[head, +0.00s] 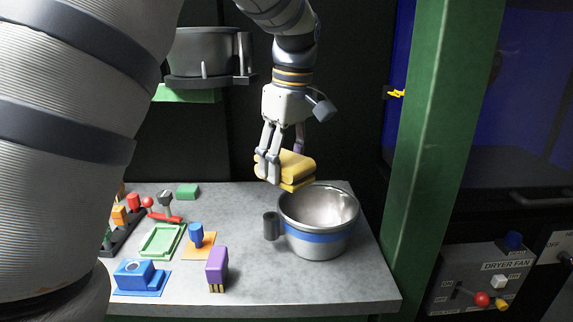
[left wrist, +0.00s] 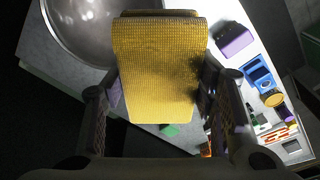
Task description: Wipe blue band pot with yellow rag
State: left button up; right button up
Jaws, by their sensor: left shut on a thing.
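The blue band pot (head: 317,240) is a metal pot with a blue stripe, standing upright on the right part of the grey table. Its open rim also shows at the top left of the left wrist view (left wrist: 90,30). My left gripper (head: 273,166) is shut on the folded yellow rag (head: 291,166) and holds it just above the pot's back left rim. In the left wrist view the rag (left wrist: 158,70) fills the space between the two fingers. I cannot tell whether the rag touches the rim. My right gripper is not in view.
On the table's left are a purple block (head: 217,266), a blue block (head: 138,274), a green tray (head: 162,240) and a blue peg (head: 196,235). A second pot (head: 205,52) sits on a hanger behind. A green post (head: 440,130) stands at the right.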

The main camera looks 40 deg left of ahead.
pick_arm(q)
jog(key=shift+r, duration=0.15)
jog(key=shift+r, duration=2.9)
jog(key=shift+s, duration=0.1)
